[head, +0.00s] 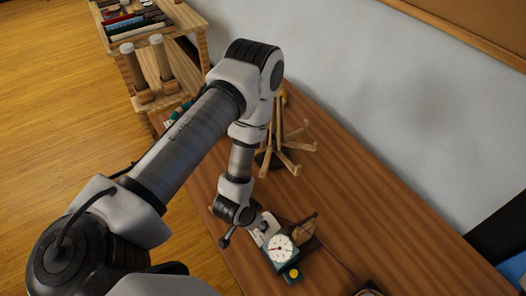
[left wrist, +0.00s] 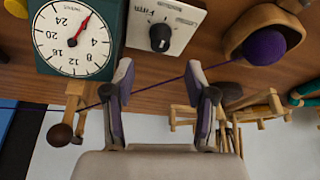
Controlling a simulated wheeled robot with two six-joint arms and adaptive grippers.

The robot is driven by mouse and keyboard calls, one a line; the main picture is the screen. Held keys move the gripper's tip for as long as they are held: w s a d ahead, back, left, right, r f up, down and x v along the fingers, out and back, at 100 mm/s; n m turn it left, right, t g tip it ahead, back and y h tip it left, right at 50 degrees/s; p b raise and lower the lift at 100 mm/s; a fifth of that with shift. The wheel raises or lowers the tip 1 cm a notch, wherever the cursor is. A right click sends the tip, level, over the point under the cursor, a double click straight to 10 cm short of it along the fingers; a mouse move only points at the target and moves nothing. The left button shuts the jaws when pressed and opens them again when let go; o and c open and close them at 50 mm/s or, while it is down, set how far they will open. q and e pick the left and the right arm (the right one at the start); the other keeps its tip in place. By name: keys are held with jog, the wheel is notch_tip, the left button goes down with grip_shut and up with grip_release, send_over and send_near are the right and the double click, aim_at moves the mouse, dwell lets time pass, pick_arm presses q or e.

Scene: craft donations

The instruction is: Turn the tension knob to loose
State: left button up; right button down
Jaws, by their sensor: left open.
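In the left wrist view, the tension knob (left wrist: 160,38) is a dark round knob on a white panel (left wrist: 190,18) with the word Firm beside it. A small light mark shows on the knob; I cannot tell its exact setting. My left gripper (left wrist: 160,80) is open and empty, its two fingers apart and pointing toward the panel. The knob lies beyond the fingertips, roughly centred between them, and no contact shows. In the head view, my left arm reaches down to the panel, and its wrist hides most of the gripper. My right gripper is not in view.
A green counter dial (head: 280,248) stands beside the panel. A wooden bowl (left wrist: 235,35) holds a purple yarn ball (left wrist: 265,46), and purple yarn crosses behind the fingers. A wooden yarn swift (head: 285,145) stands farther back. The table (head: 365,210) is clear to the right.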

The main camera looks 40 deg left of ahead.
pick_arm(q)
jog(key=b+x, duration=0.4)
jog(key=x, duration=0.2)
jog(key=shift+f, duration=0.1)
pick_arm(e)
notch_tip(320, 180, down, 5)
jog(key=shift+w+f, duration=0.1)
pick_arm(q)
jog(key=shift+w+f+b, duration=0.2)
jog(key=shift+f+b, duration=0.2)
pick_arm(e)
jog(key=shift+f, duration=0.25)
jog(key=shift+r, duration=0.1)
pick_arm(q)
jog(key=shift+r, duration=0.1)
grip_shut()
